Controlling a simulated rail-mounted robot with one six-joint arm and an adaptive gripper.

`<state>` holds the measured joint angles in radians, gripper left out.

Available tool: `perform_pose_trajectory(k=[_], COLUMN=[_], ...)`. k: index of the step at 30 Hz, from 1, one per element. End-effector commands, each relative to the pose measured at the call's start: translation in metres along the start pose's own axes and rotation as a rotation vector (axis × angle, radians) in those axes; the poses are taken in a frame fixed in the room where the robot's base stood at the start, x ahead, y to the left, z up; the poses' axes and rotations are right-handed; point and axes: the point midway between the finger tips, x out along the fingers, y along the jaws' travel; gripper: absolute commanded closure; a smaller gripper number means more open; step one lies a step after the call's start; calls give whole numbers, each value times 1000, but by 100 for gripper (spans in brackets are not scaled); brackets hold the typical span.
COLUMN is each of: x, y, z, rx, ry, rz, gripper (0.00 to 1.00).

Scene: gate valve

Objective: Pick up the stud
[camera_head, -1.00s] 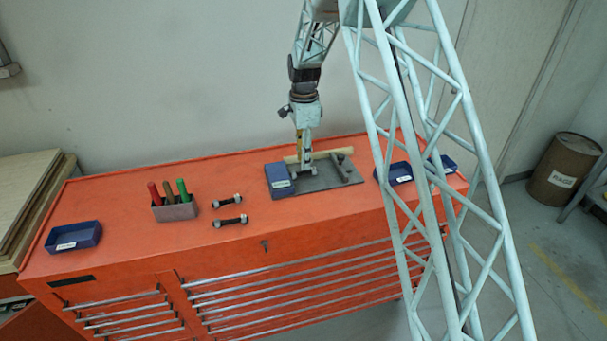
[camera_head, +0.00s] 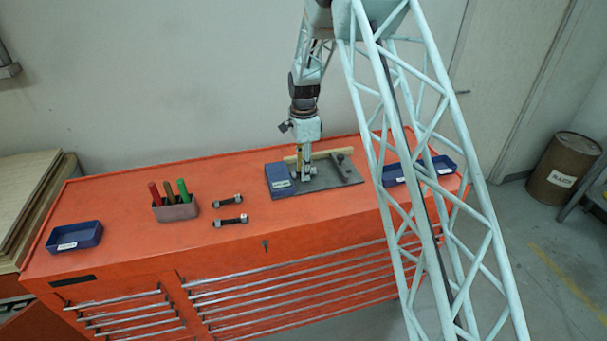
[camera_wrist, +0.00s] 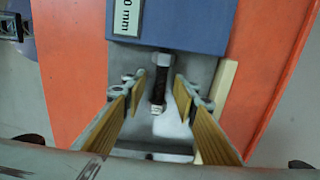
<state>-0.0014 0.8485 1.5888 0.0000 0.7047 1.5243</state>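A dark stud (camera_wrist: 159,88) with bright metal nuts lies on the grey plate, between my fingers in the wrist view. Its far nut is beside a blue block (camera_wrist: 180,25) with a white label ending in "0 mm". My gripper (camera_wrist: 160,98) is open, one wooden-padded finger on each side of the stud with a visible gap to both. In the head view my gripper (camera_head: 305,172) is low over the grey plate (camera_head: 335,178), just right of the blue block (camera_head: 280,182). There the fingers largely hide this stud.
Two more studs (camera_head: 229,200) (camera_head: 231,221) lie on the orange cabinet top (camera_head: 130,215). A holder (camera_head: 176,210) with coloured handles and a blue tray (camera_head: 75,237) stand left. More blue trays (camera_head: 440,165) stand right, partly behind my lattice arm.

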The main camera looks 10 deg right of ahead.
Motion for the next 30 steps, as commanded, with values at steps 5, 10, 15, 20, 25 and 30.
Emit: perform_pose_trajectory(k=[5,10,15,20,25,30], x=[0,0,0,-1,-1,-5], y=[0,0,0,0,0,-1], z=[0,0,0,0,0,0], rx=[0,0,0,0,0,0], ry=[0,0,0,0,0,0], rz=[0,0,0,-1,-1,-2], gripper=[73,84,100,100,100,100])
